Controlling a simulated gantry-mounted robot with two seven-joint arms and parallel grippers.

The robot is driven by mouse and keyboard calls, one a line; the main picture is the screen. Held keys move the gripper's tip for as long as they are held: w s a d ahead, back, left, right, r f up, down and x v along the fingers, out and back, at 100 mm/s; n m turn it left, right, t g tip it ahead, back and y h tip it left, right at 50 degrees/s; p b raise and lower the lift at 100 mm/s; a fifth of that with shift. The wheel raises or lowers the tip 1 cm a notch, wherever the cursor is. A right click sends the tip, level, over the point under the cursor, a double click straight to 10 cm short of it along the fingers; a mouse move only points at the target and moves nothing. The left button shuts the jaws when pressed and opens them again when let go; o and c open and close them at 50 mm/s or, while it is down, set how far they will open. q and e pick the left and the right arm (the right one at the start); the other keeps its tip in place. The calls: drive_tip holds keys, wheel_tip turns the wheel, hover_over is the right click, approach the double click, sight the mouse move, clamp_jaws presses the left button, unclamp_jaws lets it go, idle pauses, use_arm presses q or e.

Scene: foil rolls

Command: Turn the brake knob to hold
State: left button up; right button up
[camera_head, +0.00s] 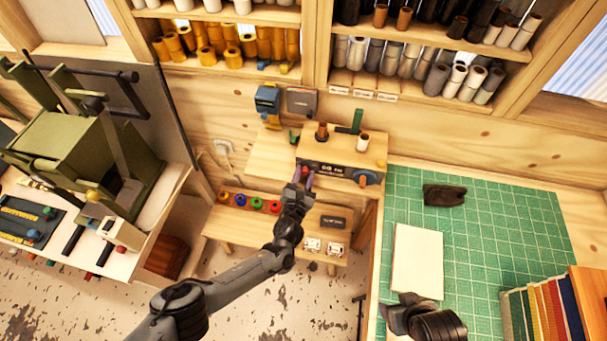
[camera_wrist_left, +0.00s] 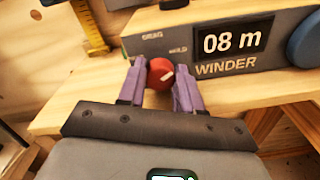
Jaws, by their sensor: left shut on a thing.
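The red brake knob (camera_wrist_left: 155,77) with a white pointer mark is on the winder's (camera_wrist_left: 140,42) grey front panel. In the left wrist view its mark sits right of centre and slants up to the right, roughly toward the right-hand label, which seems to read HOLD. A label like DRAG is above left. My left gripper (camera_head: 303,180) is at the panel's left end in the head view. Its purple fingers (camera_wrist_left: 158,85) are shut on the knob, one on each side. My right gripper (camera_head: 396,312) is over the green mat's front edge; its fingers are not clear.
The winder display reads 08 m, with a blue knob (camera_wrist_left: 305,40) to its right. Several coloured spools (camera_head: 256,204) sit on a lower shelf. A white sheet (camera_head: 417,262) and a dark object (camera_head: 444,195) lie on the green mat (camera_head: 505,235).

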idle(0.4)
use_arm(q)
drive_tip(key=o, duration=0.8)
drive_tip(key=shift+c, duration=0.2)
drive_tip(key=shift+s, duration=0.15)
drive_tip(key=shift+s+a, duration=0.1)
drive_tip(key=shift+s, duration=0.25)
drive_tip(key=s+a+p, duration=0.2)
drive_tip(key=s, duration=0.7)
drive_tip(key=shift+s+r, duration=0.2)
drive_tip(key=shift+s, duration=0.15)
